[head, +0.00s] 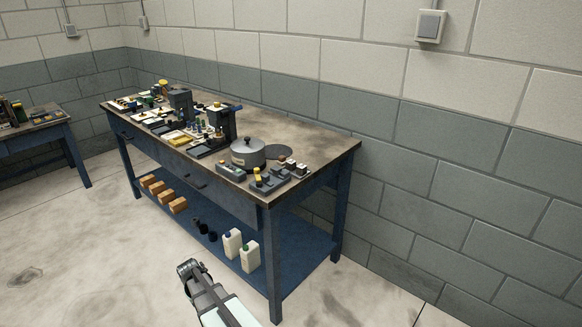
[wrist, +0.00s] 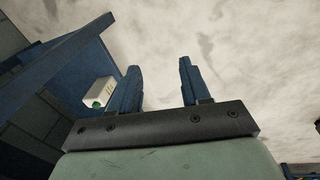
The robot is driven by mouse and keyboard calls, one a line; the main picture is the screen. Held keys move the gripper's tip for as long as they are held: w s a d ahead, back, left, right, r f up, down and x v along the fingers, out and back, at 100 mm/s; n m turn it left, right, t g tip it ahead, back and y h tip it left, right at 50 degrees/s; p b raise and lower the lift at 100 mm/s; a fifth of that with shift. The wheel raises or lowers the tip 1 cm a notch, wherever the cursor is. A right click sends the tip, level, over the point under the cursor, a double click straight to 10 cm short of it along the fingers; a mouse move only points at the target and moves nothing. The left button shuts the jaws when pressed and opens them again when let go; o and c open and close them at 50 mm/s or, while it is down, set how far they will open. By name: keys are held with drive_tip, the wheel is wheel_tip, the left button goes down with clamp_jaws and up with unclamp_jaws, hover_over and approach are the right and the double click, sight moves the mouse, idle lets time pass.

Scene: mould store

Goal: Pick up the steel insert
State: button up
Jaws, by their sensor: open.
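My gripper shows in the wrist view (wrist: 160,85) with its two dark blue fingers apart and nothing between them. In the head view my gripper (head: 188,268) is low in front of the workbench (head: 315,165), over the floor and apart from the bench. I cannot pick out the steel insert for sure. Small metal and dark pieces crowd the bench top, too small to tell apart. Near the bench's front right corner are small grey blocks (head: 297,170) and a dark grey fixture with a yellow part (head: 262,181).
A round lidded grey pot (head: 248,153) stands on the bench beside a dark disc (head: 279,152). The lower shelf (head: 285,245) holds white bottles (head: 249,256), dark cups and orange-brown blocks (head: 178,205). A second bench (head: 55,128) stands at left. The floor in front is clear.

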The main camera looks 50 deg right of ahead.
drive_tip(key=w+d+r+t+h, duration=0.1)
drive_tip(key=w+d+r+t, duration=0.1)
drive_tip(key=w+d+r, duration=0.7)
drive_tip(key=w+d+r+t+h, duration=0.1)
drive_tip(key=w+d+r, duration=0.5)
drive_tip(key=r, duration=0.6)
drive_tip(key=w+d+r+m+t+h, duration=0.1)
drive_tip(key=w+d+r, duration=0.1)
drive_tip(key=d+r, duration=0.55)
drive_tip(key=w+d+r+m+t+h, duration=0.1)
drive_tip(key=d+r, duration=0.4)
drive_tip(key=r, duration=0.6)
wheel_tip(320, 180, up, 7)
drive_tip(key=n+g+y, duration=0.1)
drive_tip(key=n+y, duration=0.2)
drive_tip(key=y, duration=0.3)
hover_over(291, 162)
drive_tip(key=s, duration=0.5)
drive_tip(key=x, duration=1.3)
drive_tip(key=shift+d+f, duration=0.2)
